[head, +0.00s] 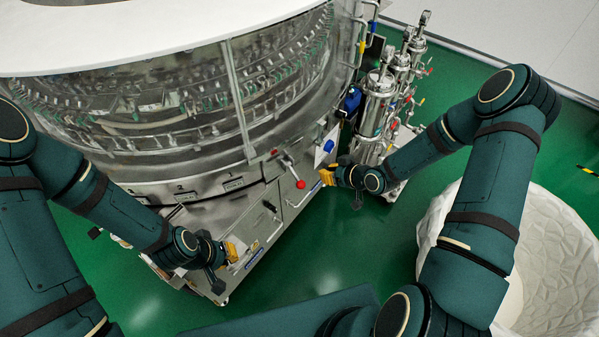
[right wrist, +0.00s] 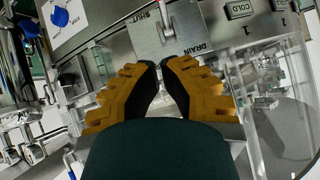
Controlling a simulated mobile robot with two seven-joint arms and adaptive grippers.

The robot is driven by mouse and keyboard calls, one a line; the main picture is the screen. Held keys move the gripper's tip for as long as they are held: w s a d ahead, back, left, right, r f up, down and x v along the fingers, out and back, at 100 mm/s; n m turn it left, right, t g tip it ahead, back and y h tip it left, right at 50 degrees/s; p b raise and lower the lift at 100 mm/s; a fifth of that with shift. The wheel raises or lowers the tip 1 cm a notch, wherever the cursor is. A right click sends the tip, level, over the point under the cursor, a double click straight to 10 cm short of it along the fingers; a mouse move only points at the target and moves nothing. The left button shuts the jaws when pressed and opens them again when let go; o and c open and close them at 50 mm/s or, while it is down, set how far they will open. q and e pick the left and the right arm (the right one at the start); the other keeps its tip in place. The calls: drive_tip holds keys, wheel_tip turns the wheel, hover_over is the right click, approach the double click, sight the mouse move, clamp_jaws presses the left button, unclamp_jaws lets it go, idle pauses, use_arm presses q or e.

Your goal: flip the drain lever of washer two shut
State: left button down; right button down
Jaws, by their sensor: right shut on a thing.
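The washer (head: 200,190) is a large round steel machine on the left, with number labels along its lower front. In the right wrist view, the drain plate (right wrist: 190,44) reads DRAIN, with SHUT lettered near it, both upside down. A short silver drain lever (right wrist: 167,30) rises from it, just past my fingertips. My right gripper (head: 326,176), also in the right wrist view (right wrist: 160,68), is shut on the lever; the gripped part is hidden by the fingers. My left gripper (head: 231,250) hangs near the washer's lower front edge; its jaw opening is unclear.
A red ball-ended lever (head: 300,184) sticks out left of my right gripper. A blue knob (head: 328,146) sits on a white plate above it. Steel cylinders (head: 378,105) stand behind, and a white textured tub (head: 560,260) is at the right. The green floor in front is clear.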

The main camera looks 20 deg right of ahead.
drive_tip(key=s+f+b+x, duration=0.1)
drive_tip(key=f+b+x, duration=0.1)
drive_tip(key=x, duration=1)
drive_tip(key=shift+f, duration=0.3)
drive_tip(key=shift+s+d, duration=0.1)
drive_tip(key=f+b, duration=0.1)
drive_tip(key=b, duration=0.1)
drive_tip(key=shift+f+b, duration=0.3)
drive_tip(key=shift+f, duration=0.1)
drive_tip(key=shift+r, duration=0.1)
